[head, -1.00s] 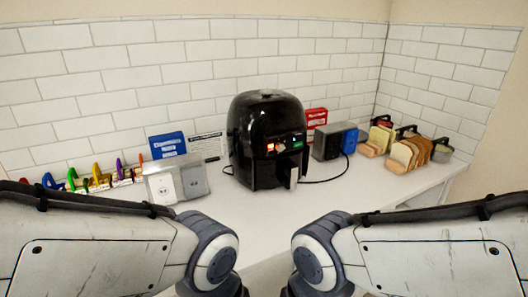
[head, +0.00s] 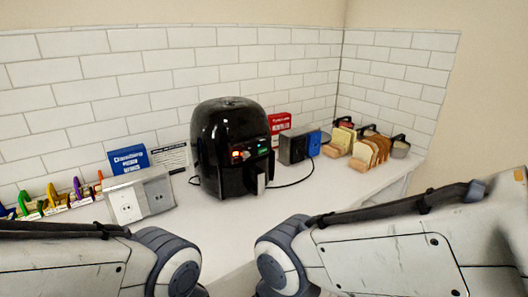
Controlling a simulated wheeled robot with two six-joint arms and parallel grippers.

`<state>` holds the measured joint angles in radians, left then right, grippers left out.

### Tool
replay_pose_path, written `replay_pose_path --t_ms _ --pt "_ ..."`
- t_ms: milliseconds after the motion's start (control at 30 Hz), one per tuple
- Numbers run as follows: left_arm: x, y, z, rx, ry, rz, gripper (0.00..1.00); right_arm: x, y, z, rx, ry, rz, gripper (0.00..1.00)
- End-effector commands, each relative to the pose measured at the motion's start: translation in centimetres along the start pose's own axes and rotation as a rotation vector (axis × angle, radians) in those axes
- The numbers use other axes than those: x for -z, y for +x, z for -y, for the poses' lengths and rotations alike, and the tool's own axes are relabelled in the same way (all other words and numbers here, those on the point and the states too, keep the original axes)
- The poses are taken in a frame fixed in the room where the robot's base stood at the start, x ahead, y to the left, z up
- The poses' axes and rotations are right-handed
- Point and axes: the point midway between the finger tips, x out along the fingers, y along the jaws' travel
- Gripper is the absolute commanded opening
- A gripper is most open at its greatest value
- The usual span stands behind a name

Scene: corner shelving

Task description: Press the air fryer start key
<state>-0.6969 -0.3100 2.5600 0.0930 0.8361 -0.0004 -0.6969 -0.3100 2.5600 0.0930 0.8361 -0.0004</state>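The black air fryer (head: 226,125) stands upright on the white counter against the tiled wall, left of the picture's middle. Its front panel has a glowing orange-red key (head: 238,155) on the left and a green lit area (head: 263,149) on the right. Its drawer handle (head: 261,184) points out at the lower front. My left arm comes in from the lower left and my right arm from the lower right. Both end below the picture's edge, so neither gripper shows. Both visible arm parts are in front of the counter, apart from the fryer.
Grey-white socket boxes (head: 140,197), a blue box (head: 129,159) and coloured clips (head: 55,195) stand left of the fryer. A red box (head: 279,123), a dark box (head: 294,148) and bread racks (head: 371,149) stand right. A black cable lies beside the fryer. The counter (head: 225,225) in front is clear.

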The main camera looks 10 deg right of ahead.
Motion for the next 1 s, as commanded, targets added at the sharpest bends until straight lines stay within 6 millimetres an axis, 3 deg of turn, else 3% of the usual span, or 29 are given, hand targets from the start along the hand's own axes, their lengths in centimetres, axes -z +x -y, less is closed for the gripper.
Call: replay_pose_path --t_ms 33,100,1000 --pt "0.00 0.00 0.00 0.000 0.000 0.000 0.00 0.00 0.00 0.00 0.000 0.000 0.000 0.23" --pt "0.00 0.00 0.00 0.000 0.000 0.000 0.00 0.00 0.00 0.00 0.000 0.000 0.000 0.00" --pt "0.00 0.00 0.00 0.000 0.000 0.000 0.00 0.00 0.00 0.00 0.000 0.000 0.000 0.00"
